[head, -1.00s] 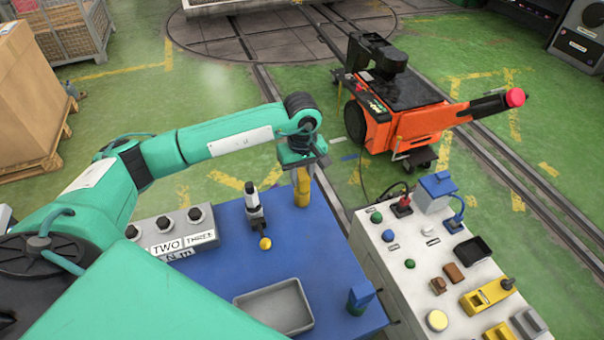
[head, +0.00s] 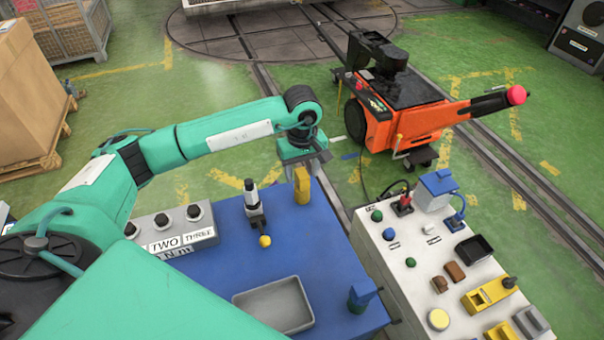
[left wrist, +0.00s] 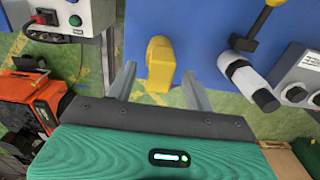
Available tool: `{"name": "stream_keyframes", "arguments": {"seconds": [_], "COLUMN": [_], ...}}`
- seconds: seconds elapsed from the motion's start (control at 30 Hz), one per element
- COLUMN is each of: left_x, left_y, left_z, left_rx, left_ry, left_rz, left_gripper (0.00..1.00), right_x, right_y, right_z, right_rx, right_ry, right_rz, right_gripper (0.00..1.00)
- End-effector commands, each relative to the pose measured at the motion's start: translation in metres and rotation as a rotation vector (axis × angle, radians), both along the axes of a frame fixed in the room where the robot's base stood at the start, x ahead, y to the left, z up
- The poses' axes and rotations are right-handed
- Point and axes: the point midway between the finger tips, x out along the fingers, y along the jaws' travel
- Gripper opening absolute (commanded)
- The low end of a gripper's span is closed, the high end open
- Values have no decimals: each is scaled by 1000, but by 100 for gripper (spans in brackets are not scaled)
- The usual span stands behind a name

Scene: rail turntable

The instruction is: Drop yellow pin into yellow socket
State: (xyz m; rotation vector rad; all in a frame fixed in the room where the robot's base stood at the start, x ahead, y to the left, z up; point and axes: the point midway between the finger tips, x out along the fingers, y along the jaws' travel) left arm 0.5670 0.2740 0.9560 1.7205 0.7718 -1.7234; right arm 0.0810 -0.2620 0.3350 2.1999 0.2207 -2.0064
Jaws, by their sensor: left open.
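A yellow upright piece with a rounded top, which looks like the yellow pin (head: 302,188), stands at the far edge of the blue table (head: 300,255). It also shows in the left wrist view (left wrist: 160,62). My left gripper (head: 302,165) is over it, pointing down. In the left wrist view the gripper (left wrist: 158,84) is open, with one finger on each side of the yellow piece and a gap on both sides. Whether the piece sits in a holder is hidden. I cannot pick out the yellow socket for certain. My right gripper is not in view.
A switch box (head: 176,226) stands at left. A white control panel (head: 410,280) stands at right. An orange machine (head: 408,120) is behind.

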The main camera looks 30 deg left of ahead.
Motion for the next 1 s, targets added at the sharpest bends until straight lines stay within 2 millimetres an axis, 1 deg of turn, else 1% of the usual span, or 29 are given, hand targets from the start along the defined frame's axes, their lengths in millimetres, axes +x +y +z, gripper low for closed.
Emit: {"name": "stream_keyframes", "arguments": {"seconds": [0.03,0.17,0.3,0.37,0.5,0.6,0.7,1.0], "left_x": [1,1,1,1,1,1,0,0], "left_y": [0,0,0,0,0,0,0,0], "left_z": [8,36,69,82,105,116,123,125], "left_rx": [0,0,0,0,0,0,0,0], "left_ry": [-5,-7,-6,-6,-4,-1,-1,0], "left_rz": [0,0,0,0,0,0,1,0], "left_gripper": [52,52,52,52,52,52,52,52], "right_x": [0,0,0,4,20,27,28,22], "right_y": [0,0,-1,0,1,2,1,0], "right_z": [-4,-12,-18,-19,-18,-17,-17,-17], "right_rx": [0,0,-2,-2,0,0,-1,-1], "right_ry": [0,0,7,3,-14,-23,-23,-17], "right_rz": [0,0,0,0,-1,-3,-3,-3], "right_gripper": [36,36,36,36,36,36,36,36]}}
